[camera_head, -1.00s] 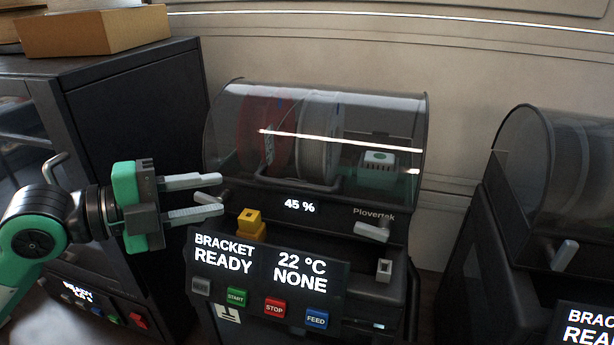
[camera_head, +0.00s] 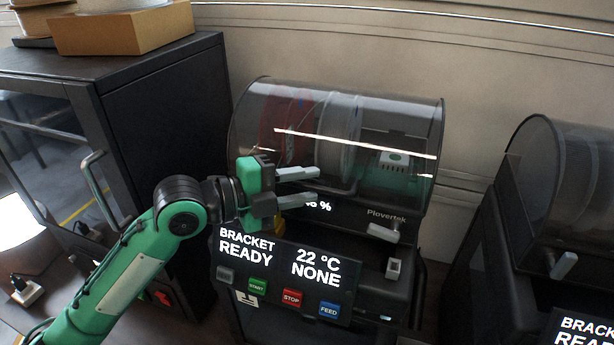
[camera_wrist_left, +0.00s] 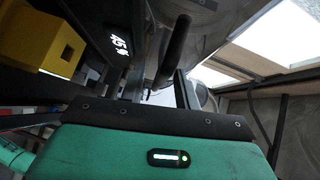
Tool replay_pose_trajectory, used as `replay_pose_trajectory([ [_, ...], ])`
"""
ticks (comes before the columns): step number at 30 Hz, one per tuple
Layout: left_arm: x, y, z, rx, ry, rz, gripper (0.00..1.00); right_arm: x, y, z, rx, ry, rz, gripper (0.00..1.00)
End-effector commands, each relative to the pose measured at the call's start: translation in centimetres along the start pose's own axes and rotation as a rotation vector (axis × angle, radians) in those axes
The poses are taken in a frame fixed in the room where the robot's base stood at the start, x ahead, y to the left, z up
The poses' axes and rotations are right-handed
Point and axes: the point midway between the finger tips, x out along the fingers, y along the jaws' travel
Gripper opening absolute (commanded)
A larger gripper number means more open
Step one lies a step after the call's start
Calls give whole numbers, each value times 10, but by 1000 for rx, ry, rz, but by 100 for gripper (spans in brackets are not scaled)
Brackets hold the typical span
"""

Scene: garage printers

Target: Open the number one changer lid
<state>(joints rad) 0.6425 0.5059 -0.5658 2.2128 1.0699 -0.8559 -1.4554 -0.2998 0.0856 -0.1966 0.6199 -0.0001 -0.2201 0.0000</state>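The changer lid (camera_head: 400,118) is a smoky clear dome on the middle printer, whose front carries a label reading 1 (camera_head: 247,299). It is closed, with spools and a green-and-white unit inside. A dark bar handle (camera_head: 349,188) runs along its lower front edge, partly hidden by my left gripper (camera_head: 312,186). That gripper is open and empty in front of the handle's left part, fingers pointing right. In the left wrist view, the dark handle (camera_wrist_left: 176,45) shows ahead, near the line of the gap between the fingers; contact cannot be told. My right gripper is out of view.
A yellow block (camera_wrist_left: 32,40) is close beside the gripper. Below are a display (camera_head: 292,262) and coloured buttons. A grey latch (camera_head: 383,233) juts out at right. A black cabinet (camera_head: 165,110) stands left, another domed printer (camera_head: 560,180) right.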

Motion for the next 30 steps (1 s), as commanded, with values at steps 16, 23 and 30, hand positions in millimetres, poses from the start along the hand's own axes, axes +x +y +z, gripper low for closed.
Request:
replay_pose_trajectory([
  [16, 10, 1, 0, -1, 0, 1, 17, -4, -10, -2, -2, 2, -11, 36],
  [23, 10, 1, 0, -1, 0, 2, 0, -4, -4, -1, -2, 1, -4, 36],
  [30, 11, -4, 3, -1, 0, 1, 0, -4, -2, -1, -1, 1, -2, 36],
])
